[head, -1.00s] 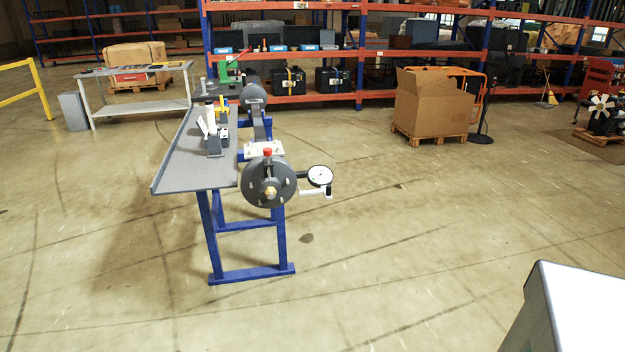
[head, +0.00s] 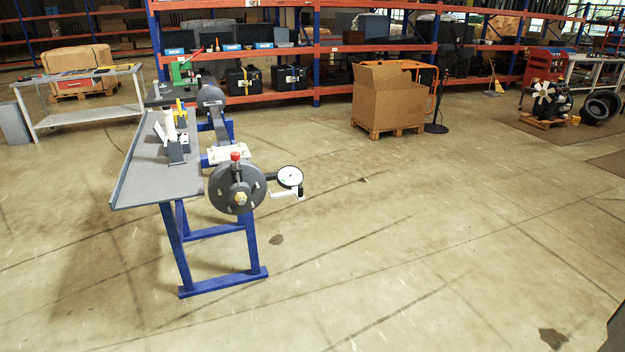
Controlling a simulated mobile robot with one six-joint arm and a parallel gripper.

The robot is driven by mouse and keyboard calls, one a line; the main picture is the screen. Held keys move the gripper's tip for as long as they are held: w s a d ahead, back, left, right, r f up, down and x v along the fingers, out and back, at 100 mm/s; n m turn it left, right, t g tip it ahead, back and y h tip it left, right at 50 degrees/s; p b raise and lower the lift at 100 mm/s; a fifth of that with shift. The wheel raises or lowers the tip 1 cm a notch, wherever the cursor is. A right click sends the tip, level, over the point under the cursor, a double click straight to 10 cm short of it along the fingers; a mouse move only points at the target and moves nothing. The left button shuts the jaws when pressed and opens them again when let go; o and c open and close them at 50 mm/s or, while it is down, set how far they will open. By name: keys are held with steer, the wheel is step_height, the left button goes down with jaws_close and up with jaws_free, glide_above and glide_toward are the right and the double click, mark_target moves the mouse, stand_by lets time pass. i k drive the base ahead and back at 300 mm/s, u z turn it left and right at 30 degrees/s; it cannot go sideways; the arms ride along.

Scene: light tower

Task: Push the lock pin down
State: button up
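A grey round flange (head: 236,190) with a brass-coloured centre is at the near end of a blue-legged bench in the head view, left of centre. A small pin with a red cap (head: 235,157) stands upright on top of it; it looks like the lock pin. How deep the pin sits is too small to tell. A round white dial (head: 290,177) and a white crank handle (head: 289,193) are to the right of the flange. My gripper is not in view.
The grey bench top (head: 158,178) carries small fixtures. Open concrete floor (head: 400,240) lies in front and to the right. A cardboard box (head: 388,100) on a pallet, a side table (head: 85,114) and shelving stand behind. A dark shape (head: 614,335) cuts the lower right corner.

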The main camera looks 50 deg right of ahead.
mark_target(236, 155)
steer(key=z, duration=0.9)
steer(key=k, duration=0.95)
steer(key=i, duration=0.75)
steer(key=z, duration=0.05)
